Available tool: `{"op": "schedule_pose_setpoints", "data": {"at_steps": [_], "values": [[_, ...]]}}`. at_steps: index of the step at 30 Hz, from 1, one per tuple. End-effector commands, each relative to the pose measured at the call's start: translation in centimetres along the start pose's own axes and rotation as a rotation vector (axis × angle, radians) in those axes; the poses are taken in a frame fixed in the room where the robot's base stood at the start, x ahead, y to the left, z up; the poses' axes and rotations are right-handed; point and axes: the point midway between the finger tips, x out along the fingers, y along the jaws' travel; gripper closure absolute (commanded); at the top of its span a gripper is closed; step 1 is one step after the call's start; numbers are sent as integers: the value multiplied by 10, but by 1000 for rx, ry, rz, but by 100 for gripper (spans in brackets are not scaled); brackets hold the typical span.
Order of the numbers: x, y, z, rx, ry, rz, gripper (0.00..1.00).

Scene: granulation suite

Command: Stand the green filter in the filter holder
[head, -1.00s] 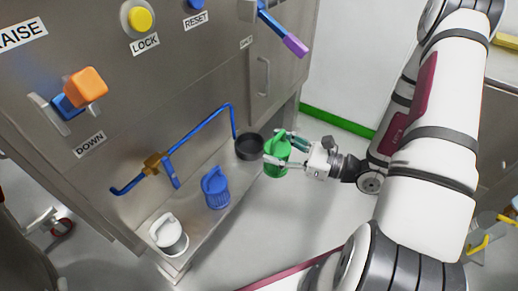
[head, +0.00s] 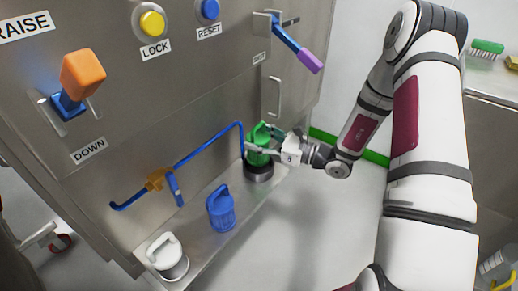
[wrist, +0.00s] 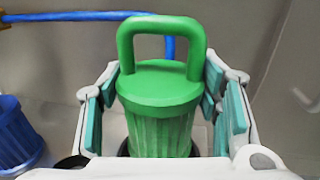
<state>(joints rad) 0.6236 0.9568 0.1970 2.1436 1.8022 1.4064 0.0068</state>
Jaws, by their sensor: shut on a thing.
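The green filter (head: 258,150) is upright, with its loop handle on top. My gripper (head: 262,148) is shut on it from the right. In the wrist view the green filter (wrist: 158,110) stands between the teal finger pads. The filter holder is a dark round cup (head: 259,172) at the far right end of the steel shelf. The filter is over the cup, its lower end at or inside the rim; how deep it sits I cannot tell.
A blue filter (head: 221,209) and a white filter (head: 167,258) stand on the shelf (head: 196,241) to the left. A blue pipe (head: 205,147) with a brass valve runs along the panel behind. A purple-ended lever (head: 310,62) sticks out above.

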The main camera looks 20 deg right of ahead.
Motion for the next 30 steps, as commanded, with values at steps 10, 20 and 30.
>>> {"op": "schedule_pose_setpoints", "data": {"at_steps": [10,20,30], "values": [[-2,1,-31,3,2,-1,75],[-2,1,-38,4,2,-1,75],[-2,1,-43,4,3,-1,38]]}}
